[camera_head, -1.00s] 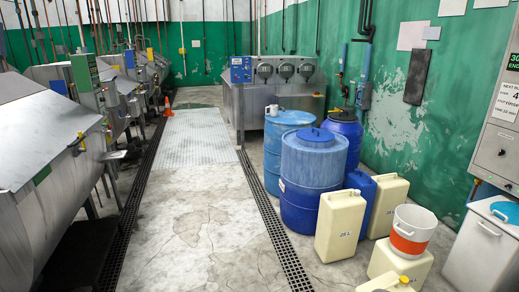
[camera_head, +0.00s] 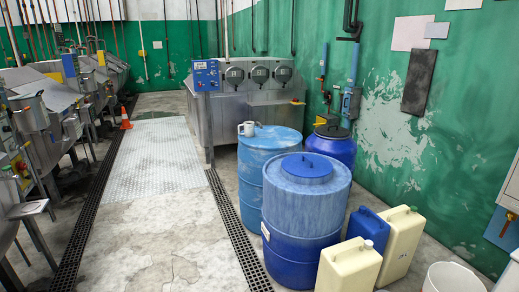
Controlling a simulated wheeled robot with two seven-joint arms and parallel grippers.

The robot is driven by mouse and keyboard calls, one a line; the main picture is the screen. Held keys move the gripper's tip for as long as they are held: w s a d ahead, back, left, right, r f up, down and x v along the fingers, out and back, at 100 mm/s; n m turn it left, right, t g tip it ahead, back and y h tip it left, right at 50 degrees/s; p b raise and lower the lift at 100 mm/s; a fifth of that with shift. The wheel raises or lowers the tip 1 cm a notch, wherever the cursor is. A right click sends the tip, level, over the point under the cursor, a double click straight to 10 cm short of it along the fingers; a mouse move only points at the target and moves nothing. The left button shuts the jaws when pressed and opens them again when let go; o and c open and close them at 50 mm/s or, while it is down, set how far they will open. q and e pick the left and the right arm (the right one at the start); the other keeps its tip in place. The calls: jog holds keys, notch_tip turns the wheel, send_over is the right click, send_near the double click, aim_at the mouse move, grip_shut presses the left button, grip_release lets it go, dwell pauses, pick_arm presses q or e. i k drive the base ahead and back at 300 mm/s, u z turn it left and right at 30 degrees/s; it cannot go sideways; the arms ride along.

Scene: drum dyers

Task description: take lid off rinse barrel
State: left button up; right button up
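Several blue barrels stand together right of the floor drain; I cannot tell which one is the rinse barrel. The nearest barrel (camera_head: 303,222) is upright, pale blue above and darker blue below, with a round blue lid (camera_head: 307,166) on top. Behind it to the left stands a lighter blue drum (camera_head: 252,180) with a white mug (camera_head: 248,129) on its top. A darker blue barrel (camera_head: 335,149) stands behind to the right, with a dark top and a yellow item on it. Neither of my grippers is in view.
Cream jerrycans (camera_head: 347,267) and a blue can (camera_head: 368,229) stand right of the nearest barrel. A white bucket (camera_head: 452,278) is at the lower right. Steel machines line the left. The floor aisle (camera_head: 160,235) is clear; an orange cone (camera_head: 125,118) stands farther back.

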aim_at(303, 165)
jog(key=z, duration=0.1)
jog(key=i, duration=2.05)
jog(key=z, duration=0.05)
